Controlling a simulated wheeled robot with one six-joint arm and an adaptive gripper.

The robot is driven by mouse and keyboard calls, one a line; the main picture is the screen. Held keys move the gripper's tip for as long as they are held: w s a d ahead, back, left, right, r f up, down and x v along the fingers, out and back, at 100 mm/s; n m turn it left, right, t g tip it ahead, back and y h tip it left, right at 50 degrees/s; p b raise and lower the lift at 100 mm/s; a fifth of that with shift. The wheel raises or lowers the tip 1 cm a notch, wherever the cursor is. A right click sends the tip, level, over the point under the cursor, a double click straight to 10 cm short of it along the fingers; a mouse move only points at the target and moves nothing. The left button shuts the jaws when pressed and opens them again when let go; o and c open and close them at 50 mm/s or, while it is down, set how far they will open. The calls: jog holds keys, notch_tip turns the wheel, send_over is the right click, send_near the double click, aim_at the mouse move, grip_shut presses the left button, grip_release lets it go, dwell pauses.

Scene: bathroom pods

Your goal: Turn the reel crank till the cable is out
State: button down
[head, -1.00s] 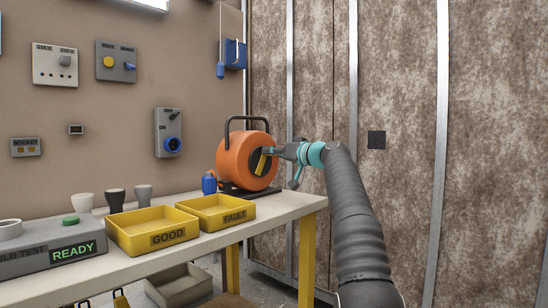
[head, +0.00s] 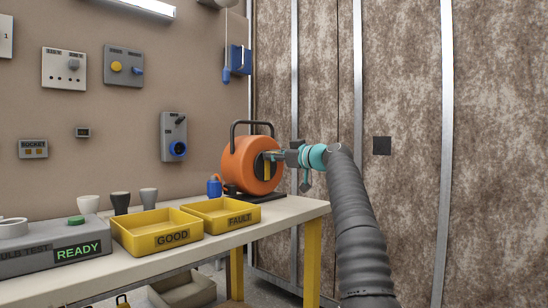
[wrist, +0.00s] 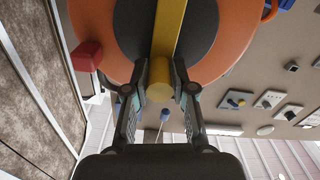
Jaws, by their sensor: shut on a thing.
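The orange cable reel (head: 240,165) stands on the bench with a black carry frame over it. Its yellow crank (head: 267,171) lies across the dark hub on the side facing my arm, and looks nearly upright. My gripper (head: 275,156) is at the upper end of the crank. In the wrist view my fingers (wrist: 160,92) are shut around the yellow crank knob (wrist: 159,93), with the yellow bar (wrist: 170,28) running away over the dark hub. A blue plug (head: 214,187) sits beside the reel on its left.
The yellow GOOD (head: 125,246) and FAULT (head: 247,225) trays stand left of the reel on the bench (head: 300,207). A grey tester (head: 30,262) reads READY. Wall panels stand close behind my arm. A red block (wrist: 86,56) shows beside the reel in the wrist view.

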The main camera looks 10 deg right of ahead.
jog(key=shift+f, duration=0.15)
jog(key=c, duration=1)
grip_release()
jog(key=shift+a, duration=0.1)
jog(key=shift+s+r, duration=0.1)
jog(key=shift+r, duration=0.1)
jog(key=shift+v, duration=0.8)
jog(key=v, duration=1)
jog(key=shift+f, duration=0.1)
